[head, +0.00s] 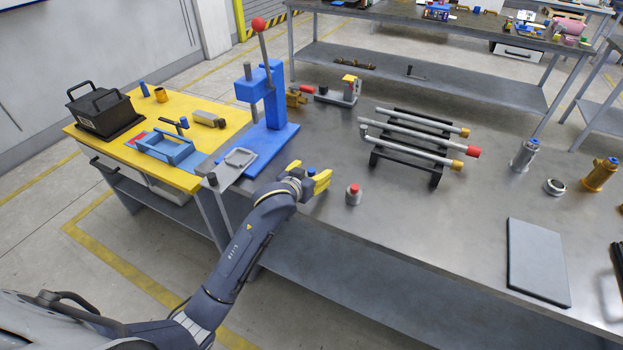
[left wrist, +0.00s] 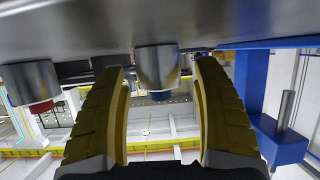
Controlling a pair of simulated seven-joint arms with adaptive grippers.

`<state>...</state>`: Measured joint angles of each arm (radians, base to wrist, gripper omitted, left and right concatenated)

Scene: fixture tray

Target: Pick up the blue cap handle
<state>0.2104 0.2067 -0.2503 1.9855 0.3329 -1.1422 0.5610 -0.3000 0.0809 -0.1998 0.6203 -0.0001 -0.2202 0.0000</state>
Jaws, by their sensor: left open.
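The blue cap handle (head: 311,171) shows in the head view as a small blue top between the yellow fingers of my left gripper (head: 309,174). In the left wrist view, which looks upside down, the blue cap (left wrist: 161,96) sits on the end of a silver cylinder (left wrist: 157,66). It is framed between the two open yellow fingers (left wrist: 160,100); I see gaps on both sides and no grip on it. In the head view the gripper hides most of the cylinder. My right gripper is not in view.
A silver cylinder with a red cap (head: 353,195) stands just right of my left gripper. A blue press (head: 270,110) and a grey bracket (head: 235,165) stand to its left. A rack of rods (head: 410,150) lies behind. The table's front edge is close below.

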